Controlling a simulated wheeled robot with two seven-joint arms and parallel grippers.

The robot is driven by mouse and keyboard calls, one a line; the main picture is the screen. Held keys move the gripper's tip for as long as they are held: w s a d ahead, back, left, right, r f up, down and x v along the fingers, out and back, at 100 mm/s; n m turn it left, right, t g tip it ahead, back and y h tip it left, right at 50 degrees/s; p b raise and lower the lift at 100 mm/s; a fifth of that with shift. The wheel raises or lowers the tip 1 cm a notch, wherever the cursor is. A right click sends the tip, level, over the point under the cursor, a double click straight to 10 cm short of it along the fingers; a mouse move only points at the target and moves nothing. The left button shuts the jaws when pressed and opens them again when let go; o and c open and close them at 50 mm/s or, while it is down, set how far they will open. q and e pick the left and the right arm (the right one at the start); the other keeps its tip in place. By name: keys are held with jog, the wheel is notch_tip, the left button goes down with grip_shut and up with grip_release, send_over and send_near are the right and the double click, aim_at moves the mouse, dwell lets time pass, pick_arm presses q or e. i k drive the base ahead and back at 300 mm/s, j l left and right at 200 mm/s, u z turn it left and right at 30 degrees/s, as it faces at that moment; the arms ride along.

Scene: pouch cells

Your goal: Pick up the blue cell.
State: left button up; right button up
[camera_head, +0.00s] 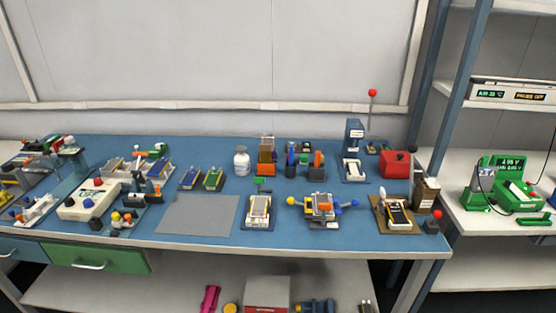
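A flat blue piece that looks like the blue cell (190,178) lies at the left-middle of the blue bench, in or on a small dark holder. A similar green piece (213,179) lies just to its right, apart from it. Both are small here, so fine detail cannot be told. Neither of my grippers shows in the head view, and nothing is seen touching the blue piece.
A grey mat (199,215) lies bare in front of the blue piece. A white bottle (242,160) stands to the right, and a cream box with knobs (89,202) to the left. Small fixtures crowd the blue bench (285,232). A shelf (490,224) stands at the right.

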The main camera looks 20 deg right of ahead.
aim_at(190, 176)
jog(key=i+j+z, duration=0.1)
jog(key=j, duration=0.25)
jog(key=i+j, duration=0.2)
jog(key=i+j+z, duration=0.15)
jog(key=j, duration=0.3)
jog(key=i+j, duration=0.1)
jog(key=j, duration=0.25)
jog(key=i+j+z, duration=0.15)
jog(key=j, duration=0.2)
